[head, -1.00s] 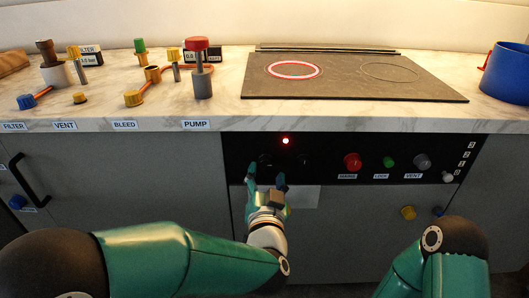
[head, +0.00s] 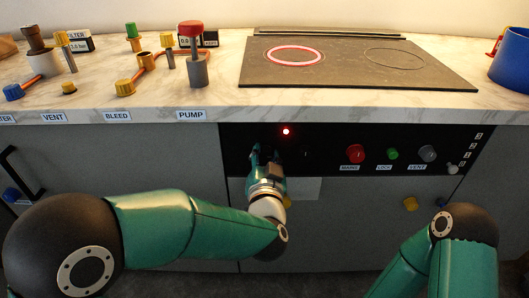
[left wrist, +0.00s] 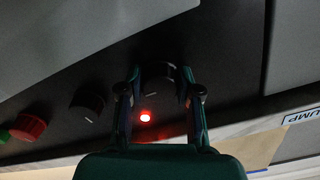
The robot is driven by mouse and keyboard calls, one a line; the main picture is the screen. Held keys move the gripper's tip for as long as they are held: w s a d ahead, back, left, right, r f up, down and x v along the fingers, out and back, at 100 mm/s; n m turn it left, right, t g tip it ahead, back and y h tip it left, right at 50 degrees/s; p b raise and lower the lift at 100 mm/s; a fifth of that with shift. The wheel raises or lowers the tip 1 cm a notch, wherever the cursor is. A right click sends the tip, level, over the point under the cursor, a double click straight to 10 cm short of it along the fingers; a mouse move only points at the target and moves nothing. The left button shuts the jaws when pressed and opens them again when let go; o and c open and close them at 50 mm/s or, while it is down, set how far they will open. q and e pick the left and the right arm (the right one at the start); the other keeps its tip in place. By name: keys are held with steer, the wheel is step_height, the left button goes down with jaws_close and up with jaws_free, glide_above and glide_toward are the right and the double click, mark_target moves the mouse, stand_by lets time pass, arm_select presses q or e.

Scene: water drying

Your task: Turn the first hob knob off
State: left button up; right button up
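The first hob knob is a round black knob (left wrist: 158,72) on the black control panel (head: 330,142). In the left wrist view it sits between the two fingers of my left gripper (left wrist: 160,82). Small gaps seem to remain beside the knob, and I cannot tell whether either finger touches it. In the head view my left gripper (head: 266,156) is at the panel's left part and hides the knob. A red light (head: 286,131) glows just above. The left hob ring (head: 294,56) glows red. My right gripper is not in view.
A second black knob (left wrist: 87,104) is beside the first. Red (head: 355,153), green (head: 392,154) and grey (head: 427,153) knobs are farther right on the panel. The counter edge (head: 330,112) overhangs above. My right forearm is at lower right.

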arm_select(q)
jaws_close()
steer(key=shift+f, duration=0.1)
steer(key=n+b, duration=0.4)
steer(key=shift+f, duration=0.1)
steer(key=n+b, duration=0.3)
steer(key=n, duration=0.1)
steer(key=shift+n, duration=0.4)
steer(key=n+b, duration=0.3)
steer(key=n, duration=0.1)
steer(key=shift+a+n+b, duration=0.1)
steer(key=shift+n+b, duration=0.2)
steer(key=shift+b, duration=0.05)
steer(key=shift+a+n+b, duration=0.1)
steer(key=shift+n+b, duration=1.35)
steer(key=shift+n, duration=0.85)
